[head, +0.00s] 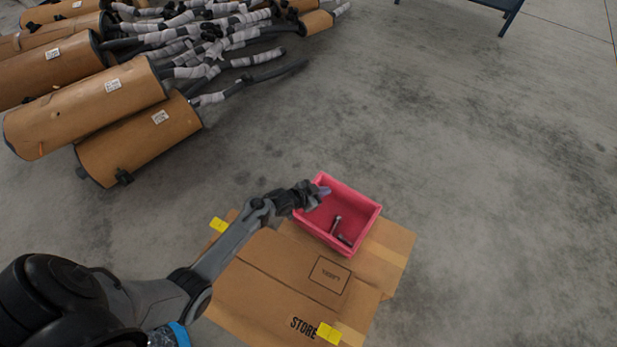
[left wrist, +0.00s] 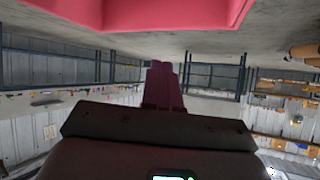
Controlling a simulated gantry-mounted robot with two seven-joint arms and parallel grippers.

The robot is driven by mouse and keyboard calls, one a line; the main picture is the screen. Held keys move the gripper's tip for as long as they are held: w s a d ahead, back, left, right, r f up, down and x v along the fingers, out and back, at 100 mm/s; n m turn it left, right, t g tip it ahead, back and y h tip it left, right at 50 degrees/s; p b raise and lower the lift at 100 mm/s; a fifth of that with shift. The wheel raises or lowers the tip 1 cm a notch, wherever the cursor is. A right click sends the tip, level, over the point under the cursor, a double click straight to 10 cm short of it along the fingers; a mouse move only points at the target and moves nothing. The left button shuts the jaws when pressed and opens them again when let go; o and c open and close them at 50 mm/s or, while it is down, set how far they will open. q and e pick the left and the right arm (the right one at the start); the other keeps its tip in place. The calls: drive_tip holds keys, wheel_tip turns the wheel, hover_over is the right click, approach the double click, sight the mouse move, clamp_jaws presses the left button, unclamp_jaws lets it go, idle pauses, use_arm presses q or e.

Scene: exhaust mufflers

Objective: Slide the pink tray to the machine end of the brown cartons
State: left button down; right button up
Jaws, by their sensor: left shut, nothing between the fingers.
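The pink tray (head: 367,213) sits on top of the brown cartons (head: 262,277), at their far right part in the head view. A few small metal parts (head: 337,224) lie inside it. My left gripper (head: 322,191) is shut and empty at the tray's far left corner; I cannot tell whether it touches the wall. In the left wrist view the closed fingers (left wrist: 163,85) point towards the tray's pink side (left wrist: 160,14), which fills the top. My right gripper is not in view.
Several brown mufflers with wrapped pipes (head: 110,95) are heaped on the floor at the upper left. Yellow labels (head: 329,333) mark the cartons. A dark blue metal frame (head: 507,14) stands at the top right. The concrete floor on the right is clear.

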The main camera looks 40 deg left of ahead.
use_arm(q)
wheel_tip(320, 180, down, 4)
drive_tip(key=s+b, duration=0.1)
drive_tip(key=s, duration=0.2)
drive_tip(key=n+b, duration=0.1)
drive_tip(key=b, duration=0.8)
approach(353, 192)
drive_tip(key=x, duration=0.6)
drive_tip(key=shift+w+d+f, duration=0.15)
drive_tip(key=shift+w, duration=0.05)
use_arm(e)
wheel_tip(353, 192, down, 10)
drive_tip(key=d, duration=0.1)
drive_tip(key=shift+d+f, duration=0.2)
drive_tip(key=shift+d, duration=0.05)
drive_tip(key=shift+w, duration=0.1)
